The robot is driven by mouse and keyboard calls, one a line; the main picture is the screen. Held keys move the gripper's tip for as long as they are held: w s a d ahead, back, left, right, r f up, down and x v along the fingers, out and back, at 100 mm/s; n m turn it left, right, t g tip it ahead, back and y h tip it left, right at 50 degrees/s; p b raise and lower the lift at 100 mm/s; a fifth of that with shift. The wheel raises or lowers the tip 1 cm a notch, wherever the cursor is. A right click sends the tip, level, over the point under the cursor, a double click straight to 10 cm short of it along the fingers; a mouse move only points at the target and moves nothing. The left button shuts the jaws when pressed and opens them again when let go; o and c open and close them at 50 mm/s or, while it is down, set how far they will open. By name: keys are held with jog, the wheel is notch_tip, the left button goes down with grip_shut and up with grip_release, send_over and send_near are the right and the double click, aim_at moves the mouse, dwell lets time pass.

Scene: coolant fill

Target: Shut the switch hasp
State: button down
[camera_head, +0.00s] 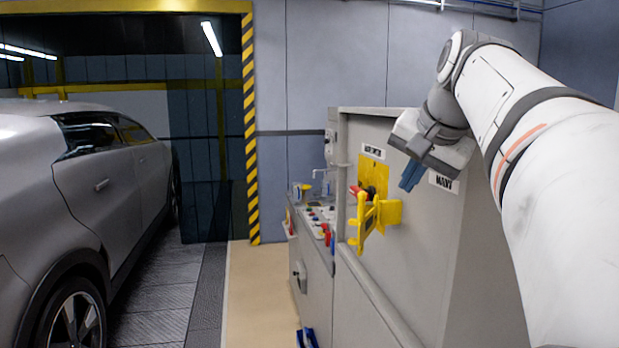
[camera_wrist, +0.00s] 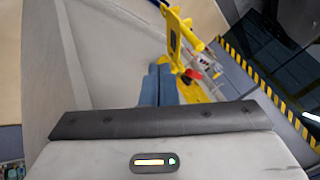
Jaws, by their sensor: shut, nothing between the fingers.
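The yellow switch hasp (camera_head: 368,217) stands swung out from the grey cabinet (camera_head: 420,250), so it is open. Behind it are a yellow plate (camera_head: 373,172) and a red and black switch handle (camera_head: 361,191). My gripper (camera_head: 411,176) is shut and empty, to the right of the hasp and in front of the cabinet face. In the wrist view the hasp (camera_wrist: 180,38) rises just beyond my blue fingertips (camera_wrist: 159,84), with the red handle (camera_wrist: 194,74) to their right. I cannot tell whether the fingers touch the hasp.
A lower bench (camera_head: 318,218) with small coloured items adjoins the cabinet on its far side. A grey car (camera_head: 85,190) stands at the left. A yellow-black striped post (camera_head: 250,130) is at the back.

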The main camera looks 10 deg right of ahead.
jog(key=w+a+f+p, duration=0.2)
jog(key=w+f, duration=0.4)
jog(key=w, duration=0.2)
jog(key=shift+a+f, duration=0.25)
jog(key=shift+w+m, duration=0.1)
jog(key=shift+m, duration=0.2)
